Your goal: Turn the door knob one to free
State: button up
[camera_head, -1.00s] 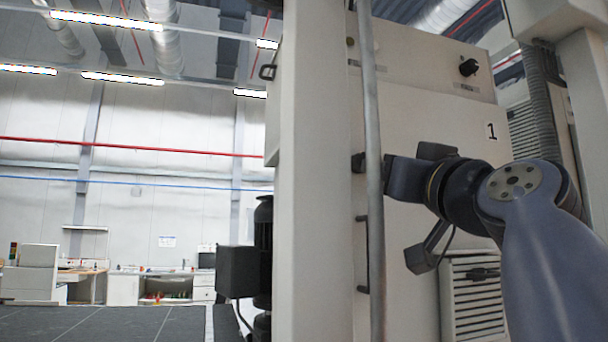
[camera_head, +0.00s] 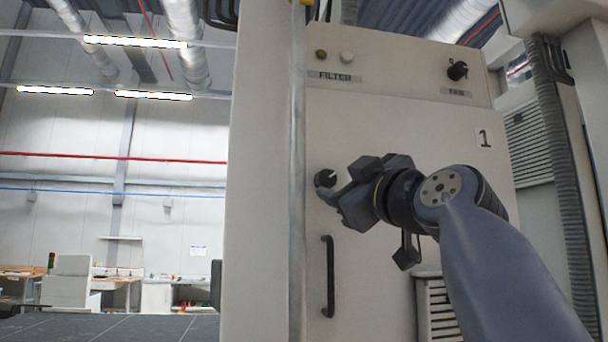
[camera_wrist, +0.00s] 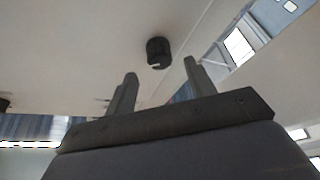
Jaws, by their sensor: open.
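The door knob (camera_head: 325,178) is a small round black knob on the cream cabinet door marked 1 (camera_head: 400,140). It sits above a black vertical door handle (camera_head: 328,277). In the wrist view the knob (camera_wrist: 158,52) is a dark cylinder with a small pale mark, beyond the fingertips and between their lines. My gripper (camera_head: 335,190) is close to the knob from the right in the head view. Its two fingers (camera_wrist: 158,76) are apart and empty. I cannot tell whether a finger touches the knob.
Above the door is a panel with a FILTER label (camera_head: 341,76), two small round buttons and a black rotary switch (camera_head: 457,70). A grey vertical pipe (camera_head: 298,200) and a cream post (camera_head: 258,180) stand left of the door. A louvred vent (camera_head: 437,310) is below my arm.

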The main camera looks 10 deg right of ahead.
aim_at(329, 179)
jog(key=p+x, duration=0.2)
jog(key=x, duration=0.3)
jog(key=shift+s, duration=0.1)
jog(key=shift+c, duration=0.5)
jog(key=c, duration=0.9)
